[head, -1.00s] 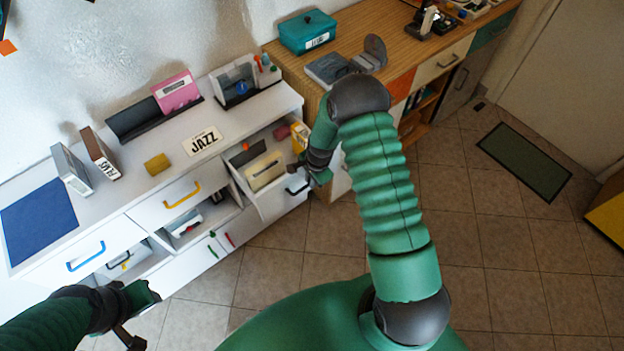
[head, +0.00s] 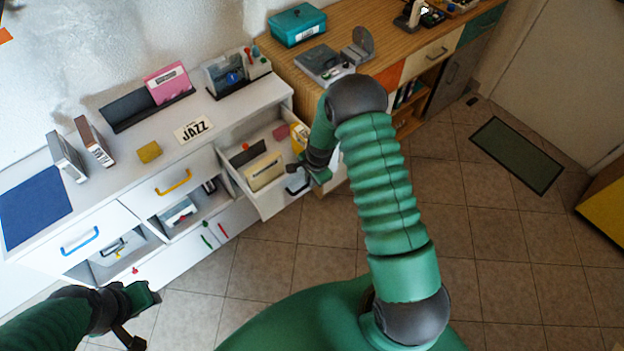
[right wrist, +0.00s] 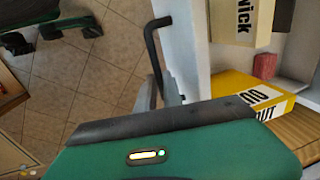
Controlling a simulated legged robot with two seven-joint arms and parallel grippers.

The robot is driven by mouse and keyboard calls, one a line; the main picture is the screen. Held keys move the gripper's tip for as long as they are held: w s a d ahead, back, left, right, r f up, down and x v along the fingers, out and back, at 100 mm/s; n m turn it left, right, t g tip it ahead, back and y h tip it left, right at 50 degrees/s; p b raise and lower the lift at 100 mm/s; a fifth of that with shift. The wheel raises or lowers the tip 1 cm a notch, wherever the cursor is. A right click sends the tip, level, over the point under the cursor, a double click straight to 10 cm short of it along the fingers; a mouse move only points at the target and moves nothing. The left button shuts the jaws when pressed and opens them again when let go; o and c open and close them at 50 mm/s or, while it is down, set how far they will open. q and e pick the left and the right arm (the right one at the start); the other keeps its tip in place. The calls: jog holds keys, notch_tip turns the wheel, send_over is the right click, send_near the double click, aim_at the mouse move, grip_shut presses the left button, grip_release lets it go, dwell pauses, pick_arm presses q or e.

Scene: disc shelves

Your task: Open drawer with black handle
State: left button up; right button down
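The drawer with the black handle (head: 255,198) is at the right end of the white cabinet and stands part open. Its black handle (head: 297,187) shows at the front; it also appears as a bent bar in the right wrist view (right wrist: 152,48). My right gripper (head: 308,181) is at this handle. In the right wrist view the handle's lower end runs between the grey fingertips (right wrist: 160,92), which look closed around it; the contact is partly hidden by my green gripper body. My left gripper (head: 143,318) is low at the left, fingers apart, empty, away from the cabinet.
The open drawer holds boxes, including a yellow one (right wrist: 250,102). Other drawers have a yellow handle (head: 173,182) and a blue handle (head: 80,241). A wooden desk (head: 285,68) stands to the right. The tiled floor (head: 330,245) in front is clear.

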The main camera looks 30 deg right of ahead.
jog(key=c, duration=1.5)
grip_release()
jog(key=shift+a, duration=0.4)
jog(key=shift+d+r, duration=0.2)
jog(key=shift+r, duration=0.3)
jog(key=s+r, duration=0.1)
jog(key=r, duration=0.4)
jog(key=s+r, duration=0.1)
jog(key=r, duration=0.4)
jog(key=s+r, duration=0.1)
jog(key=r, duration=0.4)
jog(key=shift+r, duration=0.25)
jog(key=s+a+r+n, duration=0.1)
jog(key=s+a+n, duration=0.3)
jog(key=n, duration=0.1)
jog(key=s+a+r+n, duration=0.2)
jog(key=s+a+n, duration=0.2)
jog(key=n, duration=0.2)
jog(key=s+a+r+n, duration=0.2)
jog(key=s+a+n, duration=0.2)
jog(key=s+n, duration=0.1)
jog(key=shift+a+r+n, duration=0.2)
jog(key=shift+n, duration=0.4)
